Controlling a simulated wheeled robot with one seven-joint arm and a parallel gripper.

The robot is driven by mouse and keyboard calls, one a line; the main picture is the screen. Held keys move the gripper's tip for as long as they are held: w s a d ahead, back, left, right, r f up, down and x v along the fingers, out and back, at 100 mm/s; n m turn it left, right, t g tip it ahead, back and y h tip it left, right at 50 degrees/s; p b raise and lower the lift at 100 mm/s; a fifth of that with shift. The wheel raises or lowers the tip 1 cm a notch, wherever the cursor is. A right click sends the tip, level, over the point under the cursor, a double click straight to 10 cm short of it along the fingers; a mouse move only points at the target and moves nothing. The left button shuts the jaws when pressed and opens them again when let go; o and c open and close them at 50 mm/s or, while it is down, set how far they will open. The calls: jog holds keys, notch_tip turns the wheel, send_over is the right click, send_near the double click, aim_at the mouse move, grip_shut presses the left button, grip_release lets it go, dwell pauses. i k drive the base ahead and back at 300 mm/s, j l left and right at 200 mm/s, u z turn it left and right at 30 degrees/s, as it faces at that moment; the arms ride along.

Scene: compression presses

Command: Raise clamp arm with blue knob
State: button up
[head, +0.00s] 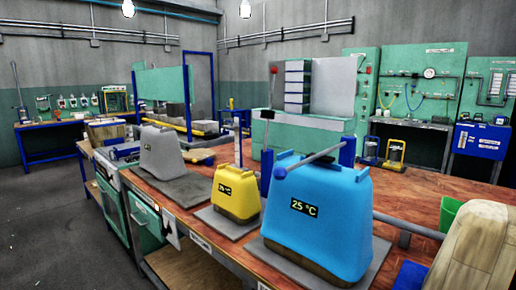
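A grey clamp arm (315,157) with a round blue knob (280,172) at its left end lies across the top of a blue, jug-shaped block (317,215) labelled 25 °C. The arm slopes slightly up to the right, toward a blue post (347,152) behind the block. The knob is at the block's upper left, close to its top edge. I cannot tell whether the arm touches the block. My gripper is not in view.
A yellow block (236,190) and a grey block (162,150) stand on plates along the wooden bench (205,187). An upright lever (271,95) with a red knob rises behind. A tan wooden-looking object (478,250) and green bin (451,212) are at right.

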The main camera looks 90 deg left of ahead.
aim_at(280, 173)
jog(key=u, duration=1.85)
